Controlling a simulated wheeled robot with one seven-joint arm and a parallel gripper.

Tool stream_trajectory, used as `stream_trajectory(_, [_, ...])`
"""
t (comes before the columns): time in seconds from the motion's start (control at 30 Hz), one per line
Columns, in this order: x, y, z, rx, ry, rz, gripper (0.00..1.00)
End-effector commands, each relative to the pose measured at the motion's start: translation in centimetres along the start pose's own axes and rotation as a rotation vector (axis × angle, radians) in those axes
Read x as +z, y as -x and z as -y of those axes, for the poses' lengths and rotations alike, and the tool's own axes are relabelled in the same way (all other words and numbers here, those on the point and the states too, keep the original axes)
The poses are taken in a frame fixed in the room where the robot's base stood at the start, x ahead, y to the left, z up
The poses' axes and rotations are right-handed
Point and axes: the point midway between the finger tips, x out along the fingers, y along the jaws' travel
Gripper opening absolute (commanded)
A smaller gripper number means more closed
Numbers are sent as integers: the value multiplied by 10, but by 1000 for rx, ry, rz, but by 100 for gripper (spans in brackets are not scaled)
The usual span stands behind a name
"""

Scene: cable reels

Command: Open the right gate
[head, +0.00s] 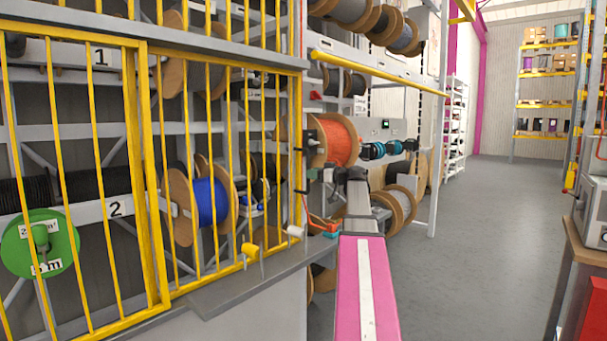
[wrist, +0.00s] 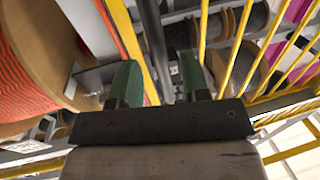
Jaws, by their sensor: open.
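The right gate (head: 228,58) is a yellow barred frame at the left of the head view, in line with the left gate (head: 97,39); it looks closed. A dark handle (head: 299,170) is on its right edge. My arm reaches up from the bottom middle to just right of that edge. In the wrist view my gripper (wrist: 160,70) is open, its two green fingers apart. A yellow upright bar and a dark grey post show between and beyond the fingers. Thin yellow gate bars (wrist: 240,52) stand to the right. I cannot tell whether the fingers touch anything.
An orange cable reel (head: 338,140) is close beside my arm and fills the left of the wrist view. A blue reel (head: 211,208) sits behind the right gate. A grey ledge (head: 250,282) juts out below the gate. The grey floor (head: 470,240) to the right is clear.

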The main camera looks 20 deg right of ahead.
Motion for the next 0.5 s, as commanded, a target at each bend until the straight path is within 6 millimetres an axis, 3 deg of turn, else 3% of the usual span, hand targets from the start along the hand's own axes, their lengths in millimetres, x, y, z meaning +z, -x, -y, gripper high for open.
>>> stream_trajectory(0.2, [0, -34, -1, -2, 0, 0, 42])
stream_trajectory(0.5, [0, -50, 0, 0, 0, 0, 42])
